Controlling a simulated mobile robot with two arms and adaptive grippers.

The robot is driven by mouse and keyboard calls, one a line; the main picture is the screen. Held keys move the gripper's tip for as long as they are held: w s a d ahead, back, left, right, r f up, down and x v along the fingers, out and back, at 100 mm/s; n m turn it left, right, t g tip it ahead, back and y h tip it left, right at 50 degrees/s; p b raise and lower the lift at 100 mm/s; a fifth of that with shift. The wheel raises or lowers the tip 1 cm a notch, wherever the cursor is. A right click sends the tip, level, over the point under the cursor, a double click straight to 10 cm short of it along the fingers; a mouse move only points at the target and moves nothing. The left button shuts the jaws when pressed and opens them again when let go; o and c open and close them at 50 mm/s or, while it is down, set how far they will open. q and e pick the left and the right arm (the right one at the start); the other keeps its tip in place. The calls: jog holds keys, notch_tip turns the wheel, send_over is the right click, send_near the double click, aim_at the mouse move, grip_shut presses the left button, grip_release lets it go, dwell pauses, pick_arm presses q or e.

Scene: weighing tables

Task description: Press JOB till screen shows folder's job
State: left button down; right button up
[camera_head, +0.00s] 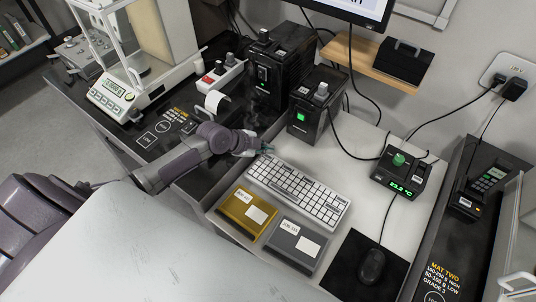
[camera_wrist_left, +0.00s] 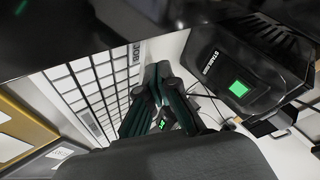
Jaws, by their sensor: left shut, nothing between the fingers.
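The white keyboard (camera_head: 299,190) lies on the light table and also fills the left of the left wrist view (camera_wrist_left: 88,88). A yellow folder (camera_head: 235,207) and a grey folder (camera_head: 287,250) lie in front of the keyboard, with job labels too small to read surely. The screen (camera_head: 345,8) shows only its lower edge, so its job text is cut off. My left gripper (camera_head: 266,148) is shut and empty, by the keyboard's far left corner; contact cannot be told. My right gripper is out of view.
A black box with a green light (camera_head: 301,117) stands just behind my left gripper. A scale (camera_head: 112,97) stands at the left. A small device with a green knob (camera_head: 399,173) and a mouse (camera_head: 372,266) are on the right. Cables cross the table's back.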

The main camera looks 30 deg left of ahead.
aim_at(266, 157)
pick_arm(q)
notch_tip(266, 157, up, 4)
jog(key=shift+r+p, duration=0.1)
jog(key=shift+p, duration=1.15)
